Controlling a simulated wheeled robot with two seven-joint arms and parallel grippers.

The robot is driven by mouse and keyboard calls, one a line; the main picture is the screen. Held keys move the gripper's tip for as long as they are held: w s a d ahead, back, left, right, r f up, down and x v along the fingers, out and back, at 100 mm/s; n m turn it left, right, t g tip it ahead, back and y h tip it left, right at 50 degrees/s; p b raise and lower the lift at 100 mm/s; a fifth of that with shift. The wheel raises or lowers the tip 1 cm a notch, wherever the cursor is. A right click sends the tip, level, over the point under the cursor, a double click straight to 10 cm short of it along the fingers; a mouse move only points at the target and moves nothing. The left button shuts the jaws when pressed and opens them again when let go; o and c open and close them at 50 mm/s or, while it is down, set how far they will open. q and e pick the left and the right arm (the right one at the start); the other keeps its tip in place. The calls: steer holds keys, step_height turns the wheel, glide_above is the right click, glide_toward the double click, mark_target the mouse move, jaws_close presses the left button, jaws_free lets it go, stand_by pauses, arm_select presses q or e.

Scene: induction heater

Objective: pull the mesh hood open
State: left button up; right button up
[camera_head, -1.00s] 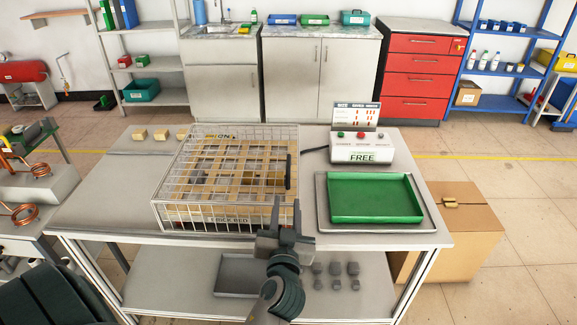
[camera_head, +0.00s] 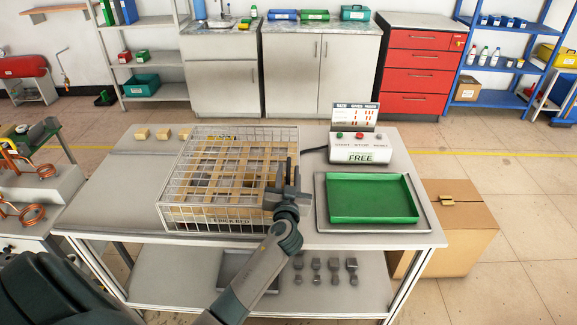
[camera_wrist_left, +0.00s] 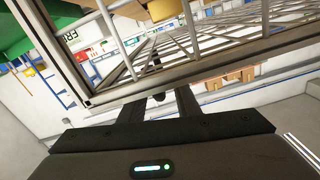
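The mesh hood (camera_head: 228,152) is a pale wire cage, down over the brick bed (camera_head: 235,221) on the table. Its dark handle is on the right side and is mostly hidden behind my gripper in the head view. My left gripper (camera_head: 284,177) is at the hood's right side, by the handle. In the left wrist view the two fingers (camera_wrist_left: 158,105) are apart, with a small dark piece, seemingly the handle's end (camera_wrist_left: 158,97), showing between them. Whether they touch it I cannot tell. The hood's frame fills the upper part of that view. My right gripper is not in view.
A green tray (camera_head: 371,219) on a grey mat lies right of the hood. A control box (camera_head: 358,150) reading FREE stands behind it. Several small tan blocks (camera_head: 163,134) lie at the back left. The table's left part is bare.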

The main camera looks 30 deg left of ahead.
arm_select(q)
steer(key=shift+x, duration=0.85)
jaws_close()
